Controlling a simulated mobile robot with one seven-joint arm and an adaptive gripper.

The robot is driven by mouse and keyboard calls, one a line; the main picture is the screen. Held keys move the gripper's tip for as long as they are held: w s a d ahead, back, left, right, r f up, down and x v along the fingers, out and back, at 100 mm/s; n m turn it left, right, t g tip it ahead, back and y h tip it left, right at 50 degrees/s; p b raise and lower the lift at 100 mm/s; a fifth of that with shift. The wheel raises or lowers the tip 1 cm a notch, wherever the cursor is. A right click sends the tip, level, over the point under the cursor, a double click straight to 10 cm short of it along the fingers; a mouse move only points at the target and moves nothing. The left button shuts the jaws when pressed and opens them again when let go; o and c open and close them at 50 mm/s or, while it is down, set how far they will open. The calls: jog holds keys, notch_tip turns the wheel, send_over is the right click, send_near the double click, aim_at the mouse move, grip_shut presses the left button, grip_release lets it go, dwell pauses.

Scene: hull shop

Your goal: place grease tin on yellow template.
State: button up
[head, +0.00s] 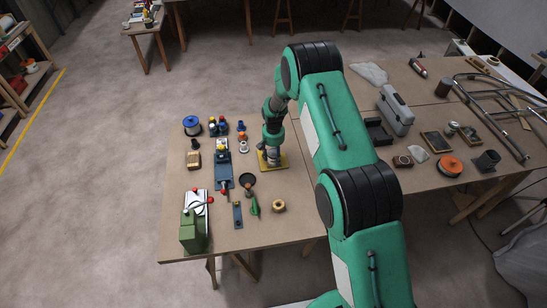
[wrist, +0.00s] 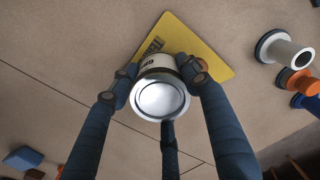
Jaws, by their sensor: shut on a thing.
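The grease tin (wrist: 160,97) has a silver round lid and a pale label with dark lettering in the wrist view. My gripper (wrist: 158,80) is shut on the tin, its dark blue fingers on either side of it. The yellow template (wrist: 207,58) is a flat plate just beyond and under the tin in the wrist view. In the head view my gripper (head: 273,153) is low over the yellow template (head: 280,164), and the tin is mostly hidden. I cannot tell whether the tin touches the template.
A brass ring (head: 279,206) lies nearer the front edge. A green machine (head: 194,225) stands at the front left. Bare tabletop surrounds the template's near side.

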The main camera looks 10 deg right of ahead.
aim_at(274, 152)
jog(key=shift+f, duration=0.15)
jog(key=o, duration=1.4)
jog(key=shift+f, duration=0.1)
notch_tip(274, 152, up, 12)
jog(key=shift+r, duration=0.15)
jog(key=shift+r, duration=0.1)
dwell(0.5)
